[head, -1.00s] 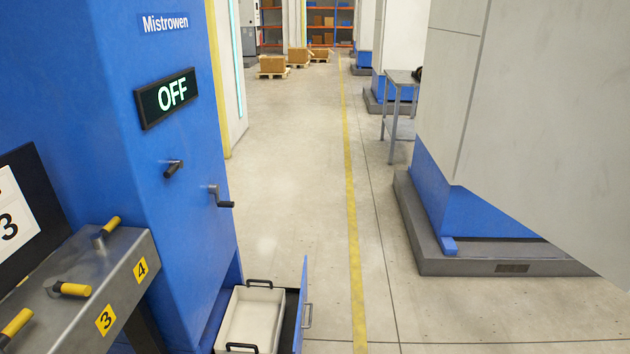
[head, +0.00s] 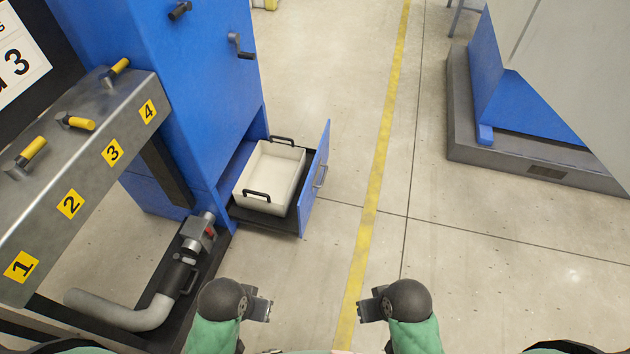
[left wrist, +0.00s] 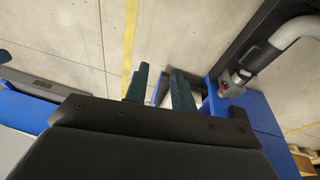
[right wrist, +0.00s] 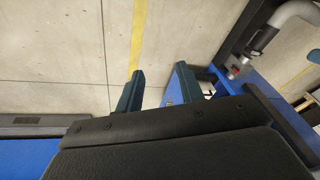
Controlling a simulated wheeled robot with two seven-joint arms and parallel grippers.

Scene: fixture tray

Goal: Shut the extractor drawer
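The extractor drawer (head: 314,180) is pulled out of the lower part of the blue cabinet (head: 190,90), with its blue front and metal handle (head: 320,176) facing right. A cream bin (head: 268,173) with two black handles sits in it and looks empty. My left gripper (head: 268,308) is in front of the drawer, well apart from it, and its fingers stand apart in the left wrist view (left wrist: 160,88). My right gripper (head: 362,308) is to the right of it, also empty, with spread fingers in the right wrist view (right wrist: 158,88).
A grey rail (head: 80,170) with numbered labels and yellow-handled levers stands at the left. A grey hose (head: 125,316) and valve lie below it. A blue and grey machine base (head: 520,160) is at the right. The floor between is clear.

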